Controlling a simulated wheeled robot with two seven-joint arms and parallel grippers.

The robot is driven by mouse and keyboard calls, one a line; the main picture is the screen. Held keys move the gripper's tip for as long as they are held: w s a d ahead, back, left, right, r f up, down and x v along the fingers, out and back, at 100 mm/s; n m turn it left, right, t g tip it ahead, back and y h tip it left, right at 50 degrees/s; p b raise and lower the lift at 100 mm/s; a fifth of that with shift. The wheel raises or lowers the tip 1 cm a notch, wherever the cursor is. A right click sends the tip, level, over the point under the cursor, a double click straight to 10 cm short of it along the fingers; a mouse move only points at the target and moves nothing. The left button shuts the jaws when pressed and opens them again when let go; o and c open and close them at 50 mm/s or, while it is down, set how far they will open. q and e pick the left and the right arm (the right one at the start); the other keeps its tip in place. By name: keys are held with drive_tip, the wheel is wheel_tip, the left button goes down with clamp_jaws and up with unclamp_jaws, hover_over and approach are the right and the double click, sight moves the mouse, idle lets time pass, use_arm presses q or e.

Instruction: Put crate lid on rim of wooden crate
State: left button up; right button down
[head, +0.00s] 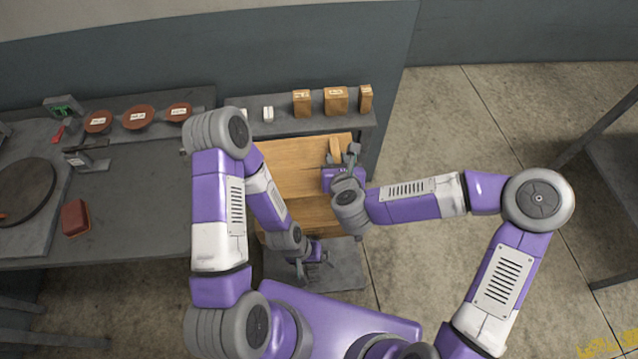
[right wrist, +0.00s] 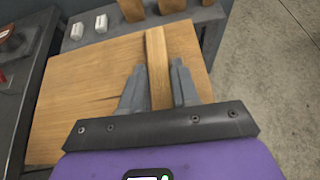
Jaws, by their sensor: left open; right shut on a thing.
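The crate lid (head: 290,160) is a flat wooden board with a raised wooden strip as its handle; it also shows in the right wrist view (right wrist: 95,90). My right gripper (head: 344,158) is shut on this strip, which stands between its two fingers in the right wrist view (right wrist: 158,75). A lower band of wood (head: 318,215), seemingly the wooden crate, shows below the lid in the head view. The crate's rim is mostly hidden, and I cannot tell whether the lid touches it. My left gripper (head: 314,270) is open and empty, low in front of the wood.
A grey shelf (head: 315,125) behind the lid holds several brown boxes (head: 335,100) and small white items (head: 268,113). A dark workbench (head: 140,200) with reddish discs and a red block (head: 76,217) stands at left.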

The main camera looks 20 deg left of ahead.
wheel_tip(320, 180, down, 17)
drive_tip(key=b, duration=0.5)
drive_tip(key=shift+s+f, duration=0.15)
drive_tip(key=shift+f, duration=0.05)
drive_tip(key=shift+f, duration=0.1)
drive_tip(key=shift+f+b, duration=0.15)
drive_tip(key=shift+b, duration=0.15)
drive_tip(key=c, duration=0.8)
unclamp_jaws()
drive_tip(key=shift+c, duration=0.2)
